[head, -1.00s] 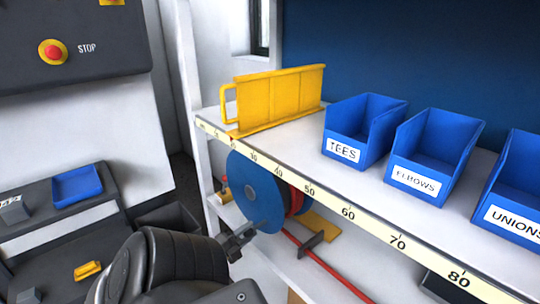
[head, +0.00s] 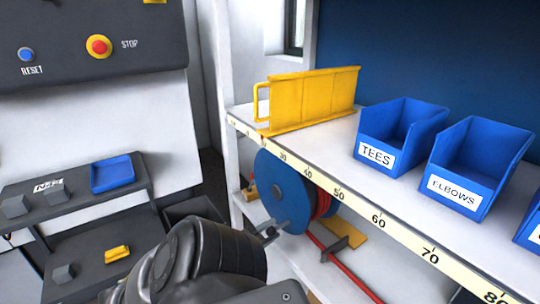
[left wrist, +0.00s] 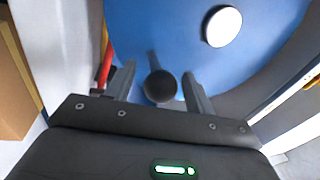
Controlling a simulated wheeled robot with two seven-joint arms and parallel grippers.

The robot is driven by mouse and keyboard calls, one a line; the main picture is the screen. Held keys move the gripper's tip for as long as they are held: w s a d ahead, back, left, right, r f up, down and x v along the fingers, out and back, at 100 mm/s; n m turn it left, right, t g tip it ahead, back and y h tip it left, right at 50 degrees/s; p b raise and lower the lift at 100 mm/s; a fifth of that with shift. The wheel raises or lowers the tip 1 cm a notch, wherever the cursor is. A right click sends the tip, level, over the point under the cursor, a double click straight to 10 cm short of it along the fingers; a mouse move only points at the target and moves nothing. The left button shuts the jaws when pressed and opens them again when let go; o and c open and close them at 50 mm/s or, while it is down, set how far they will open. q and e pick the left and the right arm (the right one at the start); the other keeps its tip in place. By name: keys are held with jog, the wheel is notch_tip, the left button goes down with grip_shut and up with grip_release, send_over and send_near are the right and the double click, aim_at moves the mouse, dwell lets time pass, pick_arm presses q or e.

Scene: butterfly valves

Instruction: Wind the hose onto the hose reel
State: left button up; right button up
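The hose reel (head: 283,192) is a blue disc below the shelf's front edge, with a pale hub. Red hose (head: 350,277) shows behind the disc and runs down to the right past a dark bracket. In the left wrist view the blue disc (left wrist: 270,40) fills the far side, and a dark round crank knob (left wrist: 160,86) stands in front of it. My left gripper (left wrist: 159,78) is open, one finger each side of the knob, with gaps showing. In the head view my arm partly hides this gripper (head: 268,233). My right gripper is not in view.
The shelf (head: 390,218) with a number scale overhangs the reel. It carries a yellow panel (head: 310,98) and blue bins (head: 478,165). A white post (head: 222,100) stands left of the reel. A dark side table (head: 75,205) and a control box (head: 90,45) are further left.

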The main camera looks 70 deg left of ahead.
pick_arm(q)
jog(key=v, duration=1)
jog(key=shift+s+d, duration=0.2)
jog(key=shift+s, duration=0.2)
